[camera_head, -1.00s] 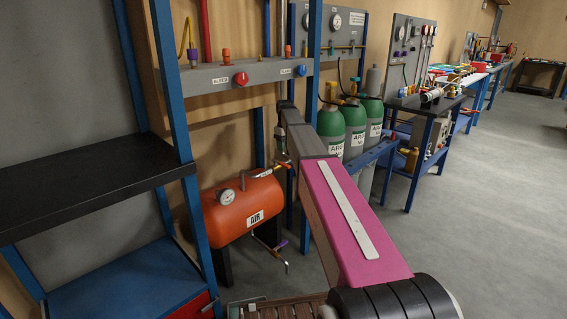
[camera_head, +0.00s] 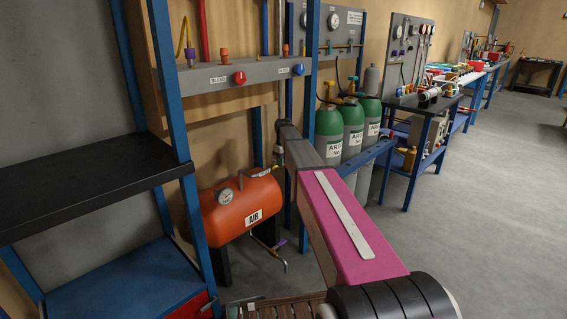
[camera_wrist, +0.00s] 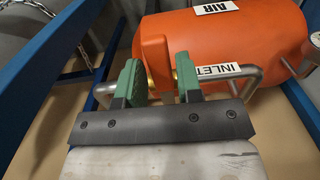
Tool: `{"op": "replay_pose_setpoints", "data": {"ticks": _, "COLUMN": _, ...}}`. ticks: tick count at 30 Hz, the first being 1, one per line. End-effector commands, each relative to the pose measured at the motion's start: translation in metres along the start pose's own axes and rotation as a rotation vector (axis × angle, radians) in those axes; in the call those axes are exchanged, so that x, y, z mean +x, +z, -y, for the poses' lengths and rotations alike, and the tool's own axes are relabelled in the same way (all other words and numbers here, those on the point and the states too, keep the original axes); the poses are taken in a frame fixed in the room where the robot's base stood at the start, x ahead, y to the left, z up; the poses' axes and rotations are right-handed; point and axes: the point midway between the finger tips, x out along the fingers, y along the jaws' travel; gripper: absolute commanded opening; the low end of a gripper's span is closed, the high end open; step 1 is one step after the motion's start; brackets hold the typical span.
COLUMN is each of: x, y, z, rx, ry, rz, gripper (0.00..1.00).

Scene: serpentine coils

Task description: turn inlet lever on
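The orange air tank (camera_head: 241,208) stands low behind the blue frame post, with a round gauge (camera_head: 225,196) on its left part. It fills the top of the wrist view (camera_wrist: 240,45). There a white INLET label (camera_wrist: 218,71) sits just right of my gripper (camera_wrist: 160,82). My gripper's two green fingers are apart, with orange surface and small brass parts (camera_wrist: 174,74) showing between and beside them. In the head view my arm's end is beside the tank's upper right.
A bent pipe with a purple handle (camera_head: 279,245) hangs below the tank. Blue posts (camera_head: 181,150) and a black shelf (camera_head: 85,180) stand at left. Green argon cylinders (camera_head: 353,130) stand right of my arm. Grey floor (camera_head: 480,230) is clear at right. Metal tubing (camera_wrist: 105,90) runs near the fingers.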

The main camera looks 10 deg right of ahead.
Motion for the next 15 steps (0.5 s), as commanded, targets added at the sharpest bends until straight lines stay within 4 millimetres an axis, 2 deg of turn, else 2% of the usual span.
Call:
{"op": "replay_pose_setpoints", "data": {"ticks": 1, "x": 0.0000, "y": 0.0000, "z": 0.0000, "rx": 0.000, "ry": 0.000, "rz": 0.000, "gripper": 0.16}}
{"op": "replay_pose_setpoints", "data": {"ticks": 3, "x": 0.0000, "y": 0.0000, "z": 0.0000, "rx": 0.000, "ry": 0.000, "rz": 0.000, "gripper": 0.00}}
{"op": "replay_pose_setpoints", "data": {"ticks": 15, "x": -0.0001, "y": -0.0003, "z": -0.0043, "rx": -0.055, "ry": 0.000, "rz": 0.000, "gripper": 0.00}}
